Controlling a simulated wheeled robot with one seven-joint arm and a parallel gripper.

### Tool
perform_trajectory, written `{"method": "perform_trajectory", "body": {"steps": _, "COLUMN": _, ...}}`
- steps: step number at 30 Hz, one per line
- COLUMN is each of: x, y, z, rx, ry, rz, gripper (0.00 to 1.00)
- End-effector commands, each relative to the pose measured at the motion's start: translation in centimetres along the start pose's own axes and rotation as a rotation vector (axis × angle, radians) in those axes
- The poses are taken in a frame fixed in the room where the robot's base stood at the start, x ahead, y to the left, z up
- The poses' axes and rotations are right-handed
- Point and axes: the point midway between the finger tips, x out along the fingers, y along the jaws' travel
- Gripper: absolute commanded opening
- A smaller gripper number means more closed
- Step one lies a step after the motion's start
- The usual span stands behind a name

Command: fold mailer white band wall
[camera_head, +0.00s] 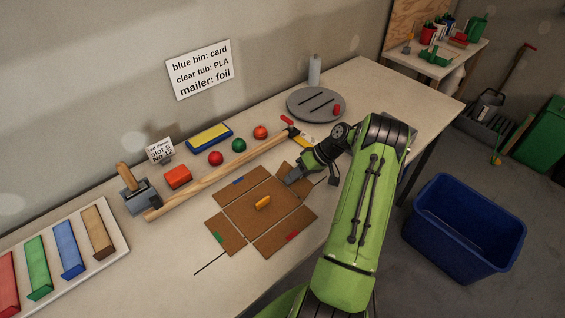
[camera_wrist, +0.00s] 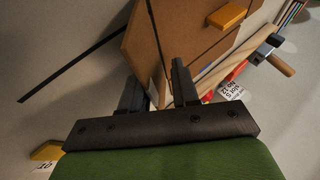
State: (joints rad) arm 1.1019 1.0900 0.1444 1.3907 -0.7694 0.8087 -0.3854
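The mailer is a flat brown cardboard blank (camera_head: 240,210) with flaps around a centre panel, lying on the bench. Blue, green and red bands show on three flaps; no white band is visible. A small orange-yellow block (camera_head: 263,202) lies on the centre panel and also shows in the wrist view (camera_wrist: 227,16). My gripper (camera_head: 291,179) is low at the mailer's upper-right flap, partly covering it. In the wrist view my gripper (camera_wrist: 158,86) has its fingers apart, with the flap's brown edge (camera_wrist: 155,75) showing between them. I cannot tell whether they touch it.
A grey disc (camera_head: 315,101) is at the back. A blue bin (camera_head: 463,235) stands on the floor at right.

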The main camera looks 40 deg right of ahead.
Motion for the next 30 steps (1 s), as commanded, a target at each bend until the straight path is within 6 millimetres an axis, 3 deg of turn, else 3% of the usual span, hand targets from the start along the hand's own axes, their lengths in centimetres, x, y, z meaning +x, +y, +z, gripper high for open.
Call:
{"method": "perform_trajectory", "body": {"steps": 7, "x": 0.5, "y": -1.0, "z": 0.2, "rx": -0.095, "ry": 0.002, "rz": 0.216, "gripper": 0.30}}
{"method": "perform_trajectory", "body": {"steps": 12, "x": -4.1, "y": -1.9, "z": 0.1, "rx": -0.092, "ry": 0.007, "rz": 0.222, "gripper": 0.30}}
{"method": "perform_trajectory", "body": {"steps": 27, "x": -15.5, "y": -4.5, "z": 0.2, "rx": -0.091, "ry": 0.006, "rz": 0.218, "gripper": 0.30}}
{"method": "perform_trajectory", "body": {"steps": 30, "x": -15.2, "y": -6.7, "z": -0.7, "rx": -0.105, "ry": -0.014, "rz": 0.247, "gripper": 0.30}}
